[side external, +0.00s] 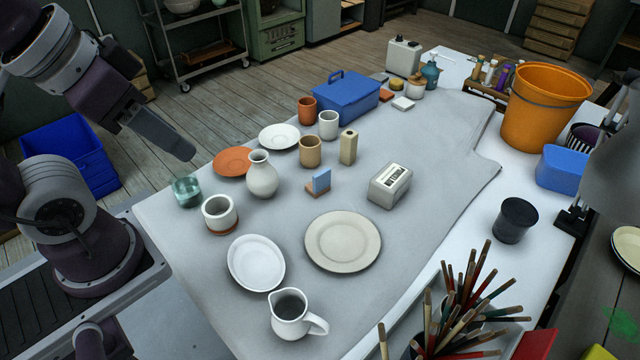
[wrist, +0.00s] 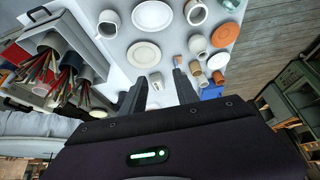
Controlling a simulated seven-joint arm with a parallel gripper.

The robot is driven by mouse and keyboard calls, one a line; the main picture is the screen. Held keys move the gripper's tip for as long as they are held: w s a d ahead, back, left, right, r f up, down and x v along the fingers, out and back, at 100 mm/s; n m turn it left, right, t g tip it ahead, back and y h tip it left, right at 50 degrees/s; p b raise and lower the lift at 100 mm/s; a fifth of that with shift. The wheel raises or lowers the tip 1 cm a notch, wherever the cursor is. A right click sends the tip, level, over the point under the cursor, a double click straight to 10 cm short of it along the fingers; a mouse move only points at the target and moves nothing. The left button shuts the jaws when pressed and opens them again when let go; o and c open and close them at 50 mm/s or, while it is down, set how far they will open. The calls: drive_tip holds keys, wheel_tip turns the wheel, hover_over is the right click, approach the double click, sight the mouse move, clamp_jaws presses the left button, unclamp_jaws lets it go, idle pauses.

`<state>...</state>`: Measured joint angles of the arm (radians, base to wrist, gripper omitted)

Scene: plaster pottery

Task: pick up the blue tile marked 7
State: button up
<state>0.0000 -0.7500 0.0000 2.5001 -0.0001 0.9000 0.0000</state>
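A small blue tile (side external: 321,181) stands upright on a small tan-brown block (side external: 317,191) near the middle of the grey cloth in the side view. No mark on the tile can be read. In the wrist view the block area (wrist: 178,61) shows only as a tiny brownish patch, and the tile cannot be made out clearly. My gripper (wrist: 157,87) is open in the wrist view, its two dark fingers apart with nothing held between them. In the side view my gripper (side external: 187,150) is at the upper left, raised and well away from the tile.
Around the tile stand a white vase (side external: 262,175), a tan cup (side external: 310,152), a tan bottle (side external: 348,147), a grey-white box (side external: 389,186) and a cream plate (side external: 343,241). A blue toolbox (side external: 346,99) is behind. Brushes (side external: 465,300) rise at the front. Cloth right of the box is clear.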

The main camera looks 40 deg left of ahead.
drive_tip(key=m+t, duration=0.2)
drive_tip(key=t, duration=0.3)
hover_over(329, 179)
drive_tip(key=s+a, duration=0.2)
drive_tip(key=s, duration=0.3)
wheel_tip(329, 179, down, 21)
drive_tip(key=s+f+t, duration=0.1)
drive_tip(key=f, duration=0.2)
drive_tip(key=s+f+t, duration=0.1)
drive_tip(key=s+f, duration=0.1)
drive_tip(key=f, duration=0.1)
drive_tip(key=s+f+n+h, duration=0.1)
drive_tip(key=s+f, duration=0.1)
drive_tip(key=f, duration=0.2)
drive_tip(key=shift+d+t, duration=0.2)
drive_tip(key=shift+t, duration=0.2)
drive_tip(key=x, duration=1.2)
drive_tip(key=shift+d, duration=0.1)
clamp_jaws()
